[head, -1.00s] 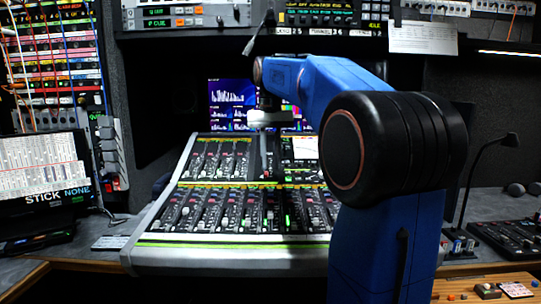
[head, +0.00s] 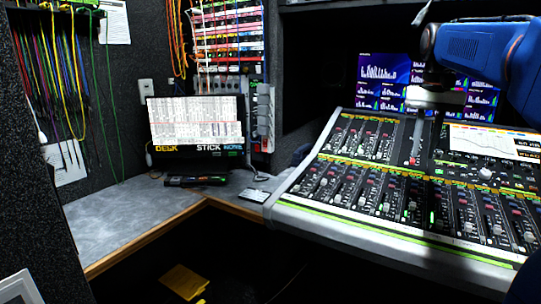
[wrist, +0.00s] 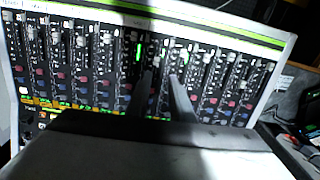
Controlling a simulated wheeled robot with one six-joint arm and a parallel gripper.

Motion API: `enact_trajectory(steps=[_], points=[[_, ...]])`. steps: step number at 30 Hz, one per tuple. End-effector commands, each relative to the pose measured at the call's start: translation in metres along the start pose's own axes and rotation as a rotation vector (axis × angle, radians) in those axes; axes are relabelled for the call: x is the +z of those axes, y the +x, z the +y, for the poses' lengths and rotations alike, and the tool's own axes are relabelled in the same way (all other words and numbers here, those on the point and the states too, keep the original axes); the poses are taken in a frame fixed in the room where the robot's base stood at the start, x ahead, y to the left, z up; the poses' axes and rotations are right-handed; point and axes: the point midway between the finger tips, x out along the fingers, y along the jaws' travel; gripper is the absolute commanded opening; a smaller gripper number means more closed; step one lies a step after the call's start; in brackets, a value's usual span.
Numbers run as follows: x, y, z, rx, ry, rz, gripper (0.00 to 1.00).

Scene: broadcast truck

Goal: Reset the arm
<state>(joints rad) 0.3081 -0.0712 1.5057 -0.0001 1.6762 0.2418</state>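My blue arm (head: 478,52) reaches in from the upper right in the head view, bent over the mixing console (head: 395,240). My gripper (head: 415,150) points down over the console's upper part, in front of the blue screens. In the wrist view, the two fingers of my gripper (wrist: 164,72) stand apart with a narrow gap and nothing between them. The console's fader rows (wrist: 85,65) lie beyond the fingertips. I cannot tell how far above the panel the tips are.
A laptop-like screen (head: 197,122) stands on the grey corner desk (head: 120,215) at left. A small flat card (head: 254,195) lies beside the console. Coloured cables (head: 55,70) hang on the left wall. A yellow item (head: 184,281) lies low under the desk. The left desk top is mostly clear.

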Motion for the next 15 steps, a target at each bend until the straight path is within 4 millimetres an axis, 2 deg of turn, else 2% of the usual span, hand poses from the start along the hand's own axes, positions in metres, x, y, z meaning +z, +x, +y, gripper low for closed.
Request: enact_trajectory(steps=[1,8,15], points=[[0.015,0.005,-0.003,-0.004,-0.023,0.014,0.2],[0.081,0.043,-0.014,-0.026,-0.139,0.092,0.2],[0.149,0.095,-0.017,-0.05,-0.259,0.173,0.2]])
